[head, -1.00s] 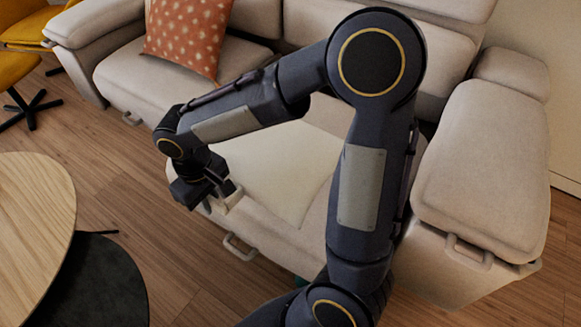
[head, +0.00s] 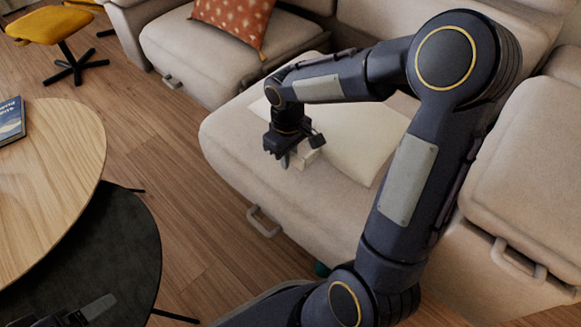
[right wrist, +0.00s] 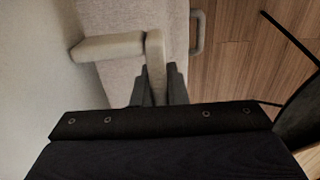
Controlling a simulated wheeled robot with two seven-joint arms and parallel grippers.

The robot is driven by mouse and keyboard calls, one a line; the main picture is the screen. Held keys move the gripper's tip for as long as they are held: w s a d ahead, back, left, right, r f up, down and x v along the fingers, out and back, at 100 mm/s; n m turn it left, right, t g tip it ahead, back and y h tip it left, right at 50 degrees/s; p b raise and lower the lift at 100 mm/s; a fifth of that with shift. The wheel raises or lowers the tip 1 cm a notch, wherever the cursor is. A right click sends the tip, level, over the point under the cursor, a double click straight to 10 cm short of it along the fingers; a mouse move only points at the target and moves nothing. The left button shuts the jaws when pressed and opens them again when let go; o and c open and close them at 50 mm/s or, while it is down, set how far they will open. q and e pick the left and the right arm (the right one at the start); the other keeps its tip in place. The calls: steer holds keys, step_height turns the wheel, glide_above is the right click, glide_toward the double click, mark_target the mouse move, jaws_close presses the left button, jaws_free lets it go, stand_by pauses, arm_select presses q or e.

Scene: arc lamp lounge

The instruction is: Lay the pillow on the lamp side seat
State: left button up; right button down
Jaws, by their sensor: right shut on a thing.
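A plain cream pillow (head: 362,142) lies flat over the sofa's near seat (head: 235,138), partly hidden behind my right arm. I cannot tell whether it rests fully on the seat. My right gripper (head: 291,160) points down at the pillow's near left edge, shut on its pale handle. In the right wrist view the fingers (right wrist: 160,85) close around the handle (right wrist: 110,47), with the pillow (right wrist: 35,90) at left. What seems to be my left gripper (head: 92,311) shows only partly at the lower left, its jaws unclear. No lamp is in view.
An orange dotted cushion (head: 236,16) sits on the sofa's far seat (head: 205,55). A wooden round table (head: 50,180) with a blue book (head: 11,121) and a dark lower table (head: 110,245) stand at left. Floor between is clear.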

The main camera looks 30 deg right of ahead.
steer(key=shift+w+d+f+b, duration=0.15)
steer(key=shift+f+b, duration=0.15)
steer(key=shift+f, duration=0.35)
steer(key=shift+s+d+f+b, duration=0.1)
steer(key=shift+f+b, duration=0.15)
steer(key=shift+f, duration=0.35)
steer(key=shift+w+d+f+b, duration=0.15)
steer(key=shift+f+b, duration=0.15)
steer(key=shift+f, duration=0.35)
steer(key=shift+s, duration=0.1)
steer(key=shift+f, duration=0.2)
steer(key=c, duration=1.5)
jaws_free()
steer(key=shift+o, duration=0.2)
